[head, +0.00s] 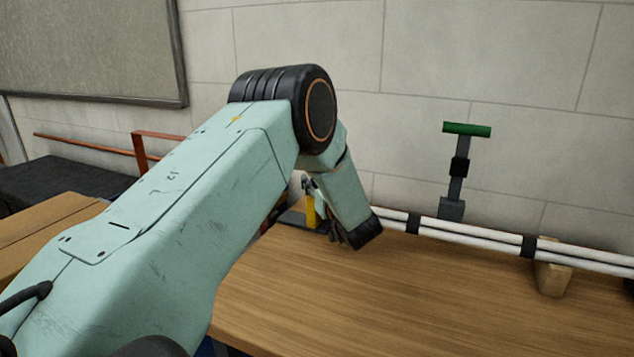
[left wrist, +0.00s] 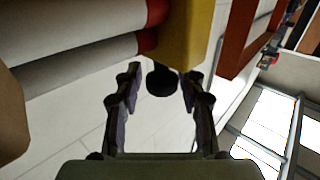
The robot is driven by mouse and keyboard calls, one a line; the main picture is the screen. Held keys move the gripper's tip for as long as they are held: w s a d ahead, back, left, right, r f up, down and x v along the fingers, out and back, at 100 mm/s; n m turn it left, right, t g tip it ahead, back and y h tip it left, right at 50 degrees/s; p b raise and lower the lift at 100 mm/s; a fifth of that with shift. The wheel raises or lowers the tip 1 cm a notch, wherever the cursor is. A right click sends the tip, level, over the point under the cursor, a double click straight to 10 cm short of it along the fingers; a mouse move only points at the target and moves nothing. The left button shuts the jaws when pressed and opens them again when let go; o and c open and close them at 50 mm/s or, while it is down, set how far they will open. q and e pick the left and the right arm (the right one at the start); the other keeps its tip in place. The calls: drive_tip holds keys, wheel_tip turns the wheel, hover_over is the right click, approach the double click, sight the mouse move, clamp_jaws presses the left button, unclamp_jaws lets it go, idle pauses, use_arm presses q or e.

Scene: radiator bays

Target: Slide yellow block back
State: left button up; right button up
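The yellow block (head: 310,211) stands upright at the left end of the white pipes, partly hidden behind my left arm in the head view. In the left wrist view the yellow block (left wrist: 187,35) is large at the top, beside the red-ended pipes. My left gripper (left wrist: 163,76) is open, its two dark fingers apart with nothing held between them. The block lies beyond the fingertips; I cannot tell whether they touch. In the head view my left gripper (head: 335,228) is mostly hidden by its wrist, close to the block. My right gripper is not in view.
White pipes (head: 470,233) with black bands run along the wooden table's (head: 400,300) back edge, over a wooden support (head: 552,280). A green-topped handle (head: 467,129) rises behind them. A dark round knob (left wrist: 162,81) shows between my fingers. The table front is clear.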

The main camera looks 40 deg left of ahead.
use_arm(q)
drive_tip(key=shift+s+a, duration=0.1)
drive_tip(key=shift+s, duration=0.05)
drive_tip(key=shift+c, duration=1.4)
clamp_jaws()
drive_tip(key=s+a+p, duration=0.2)
drive_tip(key=a, duration=0.6)
drive_tip(key=shift+s+a+p, duration=0.25)
drive_tip(key=shift+s+p, duration=0.05)
drive_tip(key=shift+p, duration=0.1)
drive_tip(key=o, duration=0.6)
unclamp_jaws()
drive_tip(key=shift+s+a, duration=0.1)
drive_tip(key=shift+s, duration=0.05)
